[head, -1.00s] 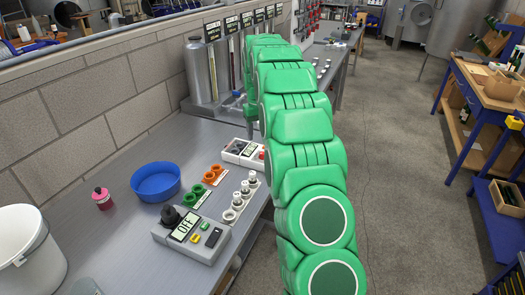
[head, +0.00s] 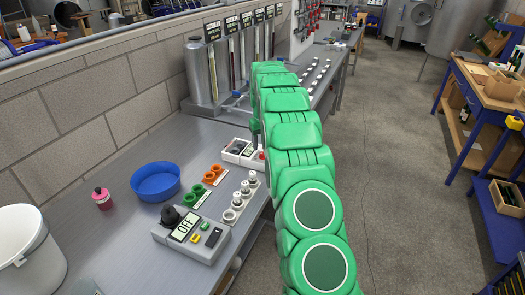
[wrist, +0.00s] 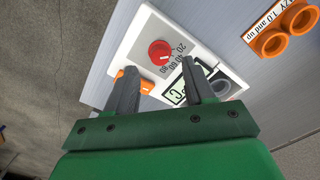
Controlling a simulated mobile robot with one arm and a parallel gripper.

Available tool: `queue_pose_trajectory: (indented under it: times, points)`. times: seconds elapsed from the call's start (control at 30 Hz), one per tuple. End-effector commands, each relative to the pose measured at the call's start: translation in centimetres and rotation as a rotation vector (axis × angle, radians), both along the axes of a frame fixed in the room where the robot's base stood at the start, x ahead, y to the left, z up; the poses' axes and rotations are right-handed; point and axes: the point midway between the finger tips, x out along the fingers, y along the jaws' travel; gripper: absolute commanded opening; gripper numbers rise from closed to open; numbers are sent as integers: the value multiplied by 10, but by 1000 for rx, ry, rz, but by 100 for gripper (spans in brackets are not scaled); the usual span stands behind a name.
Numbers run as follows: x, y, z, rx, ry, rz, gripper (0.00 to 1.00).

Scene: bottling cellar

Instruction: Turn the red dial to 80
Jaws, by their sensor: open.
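The red dial (wrist: 159,52) sits on a white panel (wrist: 146,28) in the wrist view, with printed numbers running beside it, partly legible. A small pale mark shows on the dial; I cannot tell which number it points to. In the head view the red dial (head: 262,155) shows at the right end of its unit on the bench, beside my arm. My gripper (wrist: 158,67) is open and empty, its two fingers apart over the panel near the dial. A display (wrist: 173,96) and an orange part (wrist: 146,86) are partly hidden by the fingers.
Orange cups (head: 214,173) stand close to the dial unit, with grey-white fittings (head: 240,196) in front. A grey box reading OFF (head: 191,235) and a blue bowl (head: 156,182) are nearer. Metal cylinders (head: 202,70) stand behind. The bench edge is under my arm.

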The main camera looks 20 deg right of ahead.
Motion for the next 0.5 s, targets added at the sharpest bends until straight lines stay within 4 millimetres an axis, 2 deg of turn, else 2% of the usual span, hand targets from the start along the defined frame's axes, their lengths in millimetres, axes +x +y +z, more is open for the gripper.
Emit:
queue_pose_trajectory:
  times: [0.1, 0.23, 0.5]
  points:
    - [-1, 0, -18, 1, 2, 0, 53]
    - [0, 0, -32, 0, 0, 0, 53]
    - [0, 0, -38, 0, 0, 0, 53]
